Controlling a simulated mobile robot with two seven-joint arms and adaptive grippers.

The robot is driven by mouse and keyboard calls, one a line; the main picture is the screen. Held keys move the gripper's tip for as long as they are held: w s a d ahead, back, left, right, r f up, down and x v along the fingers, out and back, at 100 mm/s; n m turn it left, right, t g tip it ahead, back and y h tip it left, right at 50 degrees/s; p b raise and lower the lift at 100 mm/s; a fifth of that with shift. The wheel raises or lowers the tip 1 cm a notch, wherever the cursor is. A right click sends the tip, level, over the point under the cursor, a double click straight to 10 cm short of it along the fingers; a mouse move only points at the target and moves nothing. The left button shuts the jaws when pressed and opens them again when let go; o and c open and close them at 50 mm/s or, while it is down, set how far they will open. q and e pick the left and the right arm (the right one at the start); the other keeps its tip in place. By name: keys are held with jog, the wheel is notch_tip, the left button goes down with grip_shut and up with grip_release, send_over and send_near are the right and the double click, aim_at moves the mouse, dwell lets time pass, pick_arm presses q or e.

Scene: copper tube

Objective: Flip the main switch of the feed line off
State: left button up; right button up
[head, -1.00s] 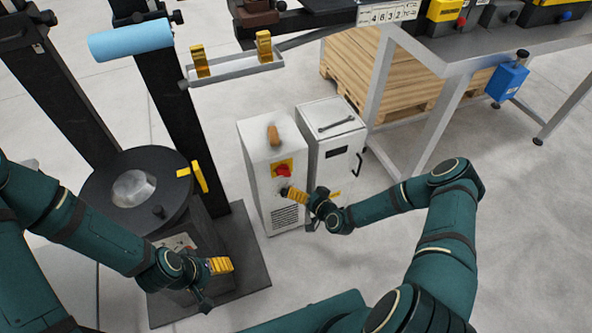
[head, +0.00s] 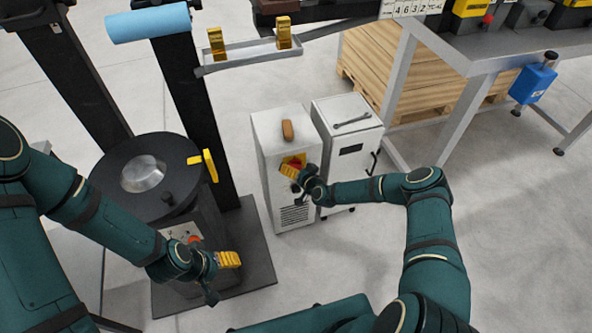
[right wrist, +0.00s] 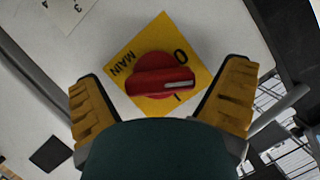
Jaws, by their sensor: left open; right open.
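The main switch (right wrist: 160,76) is a red rotary knob on a yellow plate (right wrist: 140,48) marked MAIN, 0 and I. The knob's white mark points right in the right wrist view, close to the I. The plate sits on the front of a white cabinet (head: 270,160), where the knob shows as a bit of red (head: 297,162). My right gripper (right wrist: 163,78) is open, with its yellow fingers on either side of the knob and apart from it; in the head view it (head: 290,172) partly covers the plate. My left gripper (head: 230,259) is open and empty near the black stand.
A second white cabinet (head: 345,155) with a wrench (head: 352,121) on top stands to the right. A black stand with a round plate (head: 110,185) is at left. A steel table (head: 450,48) and wooden pallet (head: 370,65) are behind.

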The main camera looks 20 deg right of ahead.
jog(key=shift+w, duration=0.1)
jog(key=c, duration=1.2)
jog(key=shift+a+r+n+h+p, duration=0.1)
jog(key=shift+n+h+p, duration=0.4)
jog(key=shift+n+p, duration=0.45)
jog(key=shift+n+h+p, duration=0.5)
jog(key=shift+n+p, duration=0.05)
jog(key=shift+p, duration=0.05)
jog(key=shift+f+n+h, duration=0.2)
jog(key=shift+n+h, duration=0.3)
jog(key=shift+p, duration=0.3)
